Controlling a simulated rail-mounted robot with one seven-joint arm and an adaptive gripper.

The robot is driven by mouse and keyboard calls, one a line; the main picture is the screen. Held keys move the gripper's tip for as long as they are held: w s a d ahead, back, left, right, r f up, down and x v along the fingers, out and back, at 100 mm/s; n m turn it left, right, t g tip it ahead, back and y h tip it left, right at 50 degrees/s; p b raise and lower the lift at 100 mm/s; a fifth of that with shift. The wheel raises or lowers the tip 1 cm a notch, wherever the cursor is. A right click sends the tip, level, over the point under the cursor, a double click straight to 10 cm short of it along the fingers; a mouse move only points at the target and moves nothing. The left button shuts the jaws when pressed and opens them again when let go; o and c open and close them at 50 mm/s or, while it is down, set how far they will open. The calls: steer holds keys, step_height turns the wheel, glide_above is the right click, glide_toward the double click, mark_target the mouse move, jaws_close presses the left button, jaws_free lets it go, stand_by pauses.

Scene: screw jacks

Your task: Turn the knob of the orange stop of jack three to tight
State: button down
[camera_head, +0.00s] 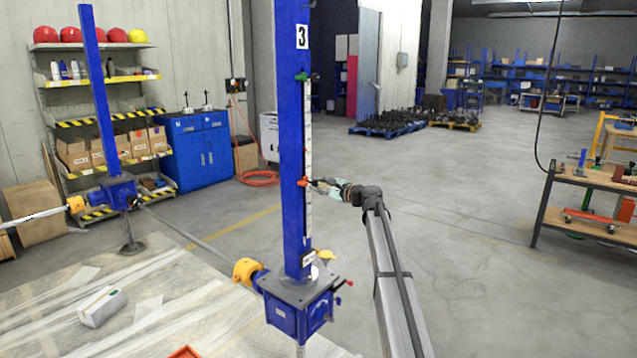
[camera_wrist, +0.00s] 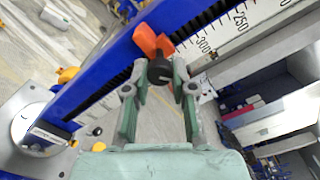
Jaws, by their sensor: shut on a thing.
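Jack three is the tall blue column (camera_head: 292,130) with the "3" plate near its top, standing on a blue gearbox (camera_head: 300,305). Its orange stop (camera_head: 303,182) sits about midway up the column, beside the white scale. In the wrist view the orange stop (camera_wrist: 153,40) is on the blue column's edge near the 300 mark. Its black knob (camera_wrist: 160,71) faces the camera, with a pale mark on its face. My gripper (camera_wrist: 160,80) is shut on the knob, one finger on each side. In the head view my gripper (camera_head: 326,186) reaches the stop from the right.
A green stop (camera_head: 301,76) sits higher on the same column. A yellow coupling (camera_head: 248,271) and a red-tipped lever (camera_head: 345,285) are at the gearbox. Another blue jack (camera_head: 104,100) stands at left. A workbench (camera_head: 585,185) is at right; the floor between is clear.

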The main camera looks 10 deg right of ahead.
steer(key=m+p, duration=0.2)
steer(key=m, duration=0.2)
steer(key=shift+r+m+p, duration=0.15)
steer(key=shift+m+p, duration=0.15)
steer(key=shift+p, duration=0.05)
steer(key=shift+a+m+p, duration=0.1)
steer(key=shift+m+p, duration=0.75)
steer(key=shift+m, duration=0.55)
steer(key=c, duration=0.9)
jaws_free()
steer(key=shift+f, duration=0.2)
steer(key=shift+c, duration=0.2)
steer(key=shift+s, duration=0.1)
steer(key=v, duration=1.2)
